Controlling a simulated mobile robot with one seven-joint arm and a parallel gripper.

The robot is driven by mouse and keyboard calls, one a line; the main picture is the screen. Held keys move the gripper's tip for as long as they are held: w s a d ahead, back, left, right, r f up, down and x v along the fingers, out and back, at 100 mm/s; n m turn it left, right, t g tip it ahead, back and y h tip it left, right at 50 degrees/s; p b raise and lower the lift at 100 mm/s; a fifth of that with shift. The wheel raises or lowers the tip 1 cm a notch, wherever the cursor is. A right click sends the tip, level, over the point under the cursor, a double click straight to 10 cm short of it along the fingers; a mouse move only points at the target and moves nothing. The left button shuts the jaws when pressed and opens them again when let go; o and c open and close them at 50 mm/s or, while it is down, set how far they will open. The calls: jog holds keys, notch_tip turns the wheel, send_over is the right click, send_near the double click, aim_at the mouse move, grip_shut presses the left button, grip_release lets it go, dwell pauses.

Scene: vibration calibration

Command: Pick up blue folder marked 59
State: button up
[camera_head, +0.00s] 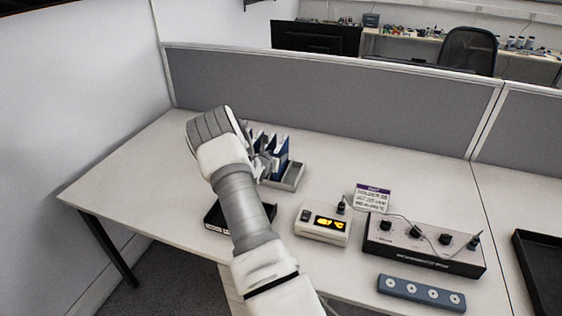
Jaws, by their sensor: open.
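Several blue folders (282,153) stand upright, with white edges, in a light grey holder (291,179) on the desk, just right of my wrist. No number on them can be read, so I cannot tell which is marked 59. My gripper (266,163) is at the left side of the folders, partly overlapping them in the picture. It is open. My arm and wrist hide the left part of the holder, and I cannot tell whether the fingers touch a folder.
A black tray (213,219) lies partly behind my forearm. A box with an orange display (324,225), a notice card (372,197), a knobbed control box (424,246) and a blue strip (421,293) stand to the right. A grey partition (330,97) closes the back. The desk's left side (130,175) is clear.

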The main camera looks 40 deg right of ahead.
jog(key=shift+x, duration=2.5)
grip_shut()
